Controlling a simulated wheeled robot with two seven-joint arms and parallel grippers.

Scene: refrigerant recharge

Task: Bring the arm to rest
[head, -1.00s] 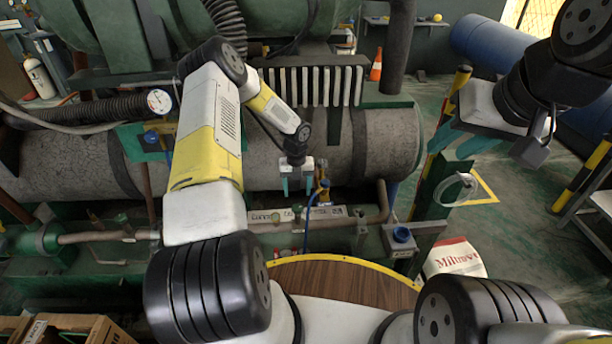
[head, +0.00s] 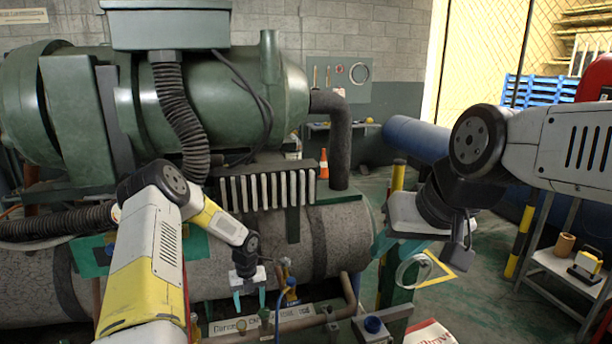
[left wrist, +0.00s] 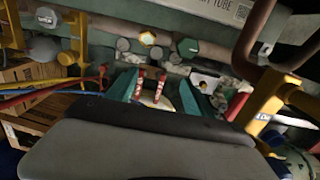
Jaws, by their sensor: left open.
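My left gripper (head: 250,300) hangs over the front of the large grey cylinder (head: 330,245), its two teal fingers apart and nothing seen held. A brass valve with a blue hose (head: 290,285) is just right of it. In the left wrist view, the teal fingers (left wrist: 157,90) stand apart, with two red-and-white striped pieces (left wrist: 151,85) showing between or beyond them; I cannot tell their depth. My right gripper (head: 395,246) is right of the cylinder, its teal fingers apart, pointing left and down. No held object shows there.
A labelled bar (head: 262,322) and pipes run below the left gripper. A white hose loop (head: 412,270) hangs just below the right gripper. A yellow-black post (head: 520,240) and a small shelf (head: 565,272) stand right. Open green floor (head: 480,262) lies between.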

